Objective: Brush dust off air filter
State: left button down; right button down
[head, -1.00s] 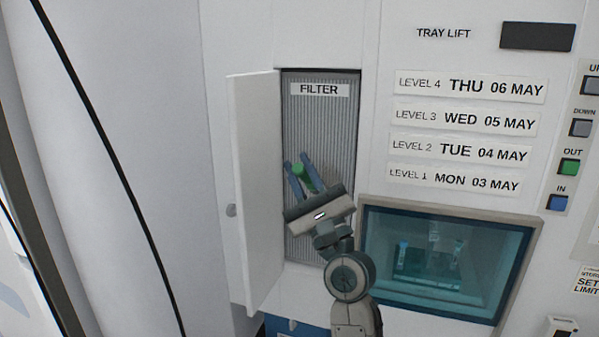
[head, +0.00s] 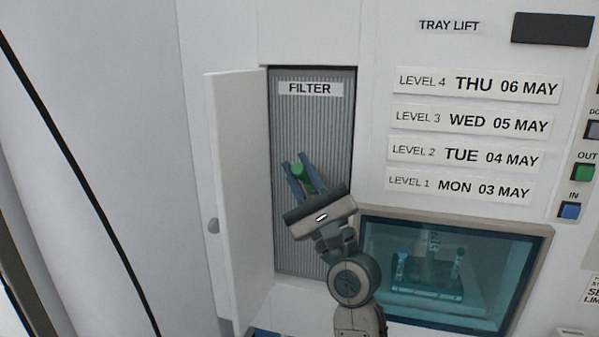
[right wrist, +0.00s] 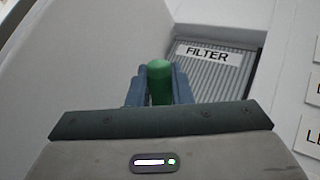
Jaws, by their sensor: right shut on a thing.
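The air filter (head: 318,130) is a grey ribbed panel under a FILTER label, in a recess behind an open white door (head: 238,180). It also shows in the right wrist view (right wrist: 207,75). My right gripper (head: 301,170) is in front of the filter's lower half. Its two blue fingers are shut on a green cylindrical handle (head: 303,175), which also shows between the fingers in the right wrist view (right wrist: 159,82). I take it for the brush; its bristles are hidden. I cannot tell whether it touches the filter. No dust is discernible. My left gripper is not in view.
The open door stands left of the recess and bounds the room there. To the right are a teal window (head: 430,275) with a tray inside, level labels and a green OUT button (head: 583,173) above a blue IN button (head: 570,210).

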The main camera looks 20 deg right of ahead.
jog(key=shift+w, duration=0.1)
jog(key=shift+w+d, duration=0.25)
jog(key=shift+w, duration=0.1)
dwell(0.3)
jog(key=shift+s+d, duration=0.1)
